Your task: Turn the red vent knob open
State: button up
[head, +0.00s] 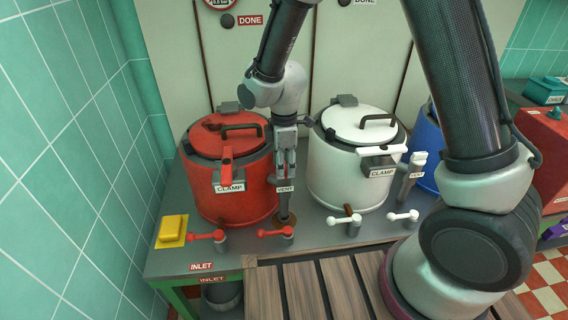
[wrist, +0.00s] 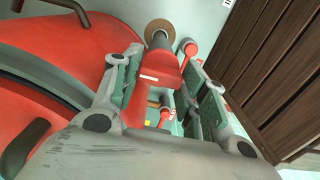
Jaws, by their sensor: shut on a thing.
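The red vent knob (wrist: 160,72) sits on top of a grey vent pipe (head: 284,206) beside the red kettle (head: 226,190). A VENT label (head: 285,188) is on the pipe, below my gripper. My gripper (head: 285,160) points down over the knob and is shut on it. In the wrist view the knob lies between the two fingers, with a pale mark on its face. My fingers mostly hide the knob in the head view, so its turn angle is hard to tell.
The red kettle's clamp handle (head: 227,165) is close on the left. A white kettle (head: 350,175) with its own vent stands close on the right. Red lever valves (head: 275,232) are low in front. A yellow block (head: 172,229) lies on the bench at left.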

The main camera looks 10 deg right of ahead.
dwell(0.4)
jog(key=o, duration=1)
notch_tip(320, 180, up, 12)
jog(key=shift+r, duration=0.1)
